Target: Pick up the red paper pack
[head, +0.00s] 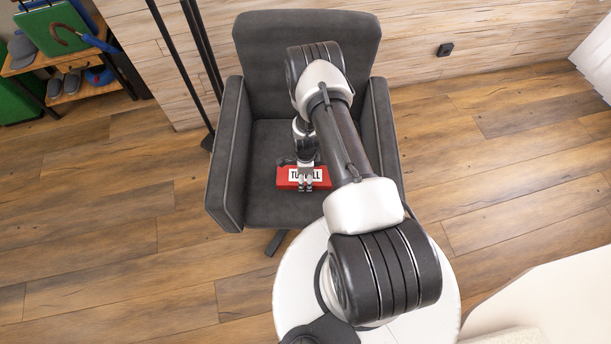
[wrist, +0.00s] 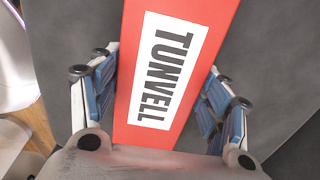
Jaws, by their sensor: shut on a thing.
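The red paper pack (head: 286,176), with a white label reading TUNVELL, is at the seat of the dark grey armchair (head: 262,206). In the wrist view the pack (wrist: 205,14) runs lengthwise between the fingers of my gripper (wrist: 160,100). My gripper (head: 305,184) reaches down over the pack from above and is shut on it. The pack looks level; I cannot tell whether it still touches the seat. Part of the pack is hidden by the fingers in the head view.
The armchair's armrests (head: 228,160) stand on both sides and its backrest (head: 265,45) rises behind. A black pole stand (head: 180,62) is left of the chair. A wooden shelf (head: 100,92) with shoes and bags is at far left. Wooden floor (head: 100,220) is open on the left.

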